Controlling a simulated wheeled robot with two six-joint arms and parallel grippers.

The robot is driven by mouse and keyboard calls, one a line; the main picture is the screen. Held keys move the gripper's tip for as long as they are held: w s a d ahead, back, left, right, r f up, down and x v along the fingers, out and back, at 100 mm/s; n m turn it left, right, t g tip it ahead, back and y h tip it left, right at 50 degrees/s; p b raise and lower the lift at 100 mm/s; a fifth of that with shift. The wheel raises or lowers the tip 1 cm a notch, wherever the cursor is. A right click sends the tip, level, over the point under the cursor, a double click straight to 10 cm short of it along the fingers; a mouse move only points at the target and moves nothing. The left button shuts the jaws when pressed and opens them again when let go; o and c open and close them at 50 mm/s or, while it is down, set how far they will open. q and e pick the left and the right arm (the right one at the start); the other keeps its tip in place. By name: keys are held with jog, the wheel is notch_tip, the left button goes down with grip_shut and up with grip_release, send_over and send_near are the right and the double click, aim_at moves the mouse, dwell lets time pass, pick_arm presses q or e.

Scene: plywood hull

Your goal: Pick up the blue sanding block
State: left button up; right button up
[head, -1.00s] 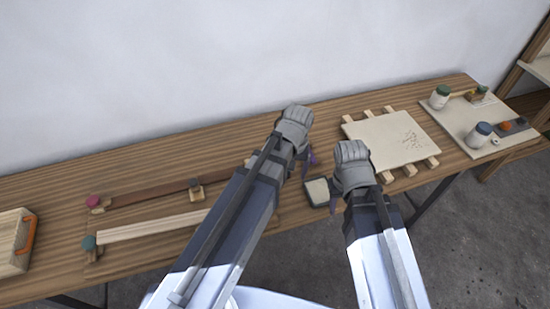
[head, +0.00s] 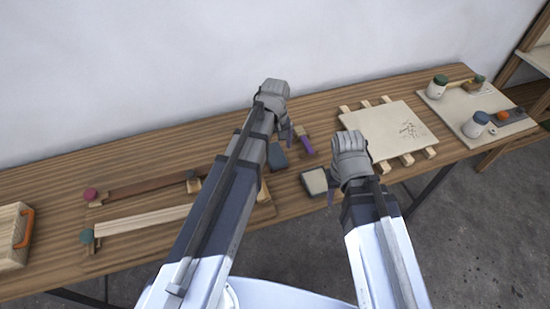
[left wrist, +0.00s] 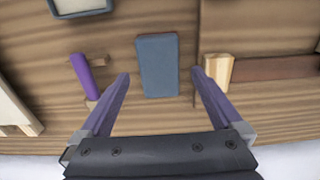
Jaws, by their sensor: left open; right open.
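The blue sanding block (head: 277,156) lies on the wooden bench, just to the near side of my left gripper (head: 287,132) in the head view. In the left wrist view the block (left wrist: 157,65) shows whole, a blue-grey rectangle between and ahead of the open purple fingertips of my left gripper (left wrist: 160,75). The fingers look apart from it, with nothing held. My right gripper (head: 335,190) is over the front of the bench; its hand hides much of its fingers.
A purple-handled item (head: 308,146) lies beside the blue block. Jars stand on a board (head: 455,118) at far right.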

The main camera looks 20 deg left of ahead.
aim_at(275, 153)
pick_arm(q)
jog(key=shift+w+a+f+b, duration=0.1)
jog(key=shift+w+f+b, duration=0.1)
jog(key=shift+f+b, duration=1.1)
jog(key=shift+w+a+f+b, duration=0.1)
jog(key=shift+w+f+b, duration=0.05)
jog(key=shift+f+b, duration=1.15)
jog(key=shift+r, duration=0.1)
jog(key=c, duration=1.4)
